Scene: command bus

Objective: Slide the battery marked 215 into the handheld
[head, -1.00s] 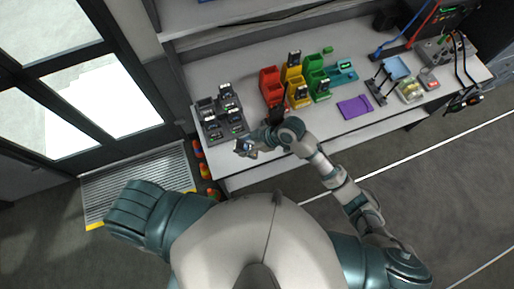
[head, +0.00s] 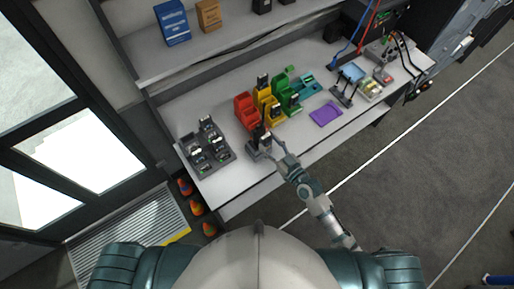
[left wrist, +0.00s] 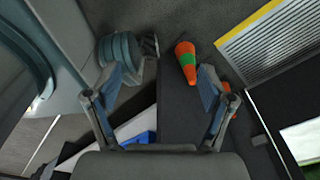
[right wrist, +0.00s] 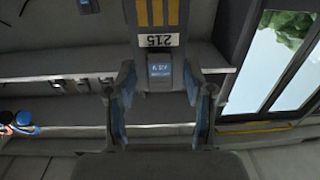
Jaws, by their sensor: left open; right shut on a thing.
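The battery marked 215 (right wrist: 160,40) is a grey block with yellow stripes, a white 215 label and a blue sticker, seen upside down in the right wrist view. My right gripper (right wrist: 162,100) has its fingers on either side of the battery's lower end and is shut on it. In the head view, my right gripper (head: 272,142) is at the bench's front edge, beside a dark upright device (head: 258,140) that looks like the handheld. Whether battery and handheld touch cannot be told. My left gripper (left wrist: 160,95) is open and empty, away from the bench.
A grey rack (head: 222,160) with several dark devices stands at the bench's left. Red (head: 246,110), yellow and green bins stand behind the right gripper. A purple tray (head: 325,114) lies to the right. Orange cones (head: 197,206) stand on the floor.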

